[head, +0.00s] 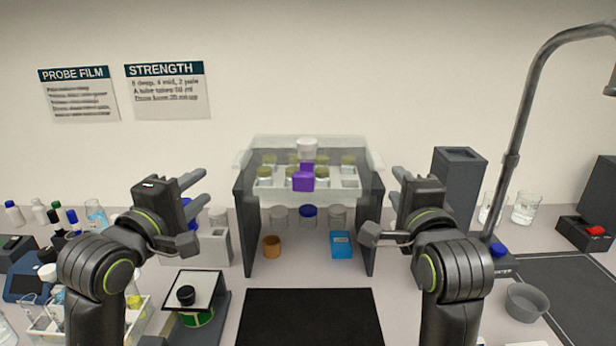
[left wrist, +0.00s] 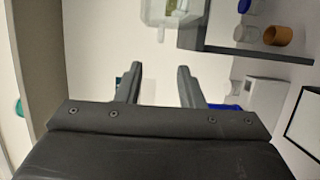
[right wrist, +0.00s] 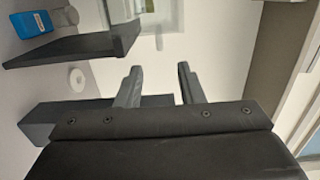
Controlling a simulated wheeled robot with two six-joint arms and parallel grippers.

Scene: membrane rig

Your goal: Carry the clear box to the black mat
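The clear box (head: 258,196) rests on top of a dark grey stand in the head view. The black mat (head: 312,318) lies flat and bare on the table in front of the stand. My left gripper (head: 202,208) is open and empty, left of the box and apart from it. My right gripper (head: 380,204) is open and empty, right of the box and apart from it. A corner of the box shows in the left wrist view (left wrist: 160,32).
The stand (head: 245,235) has an orange cup (head: 271,246), a blue packet (head: 341,245) and several jars under it. A dark tall block (head: 458,180) and a lamp pole (head: 510,165) stand at right. Left of the mat is a film rig (head: 195,290).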

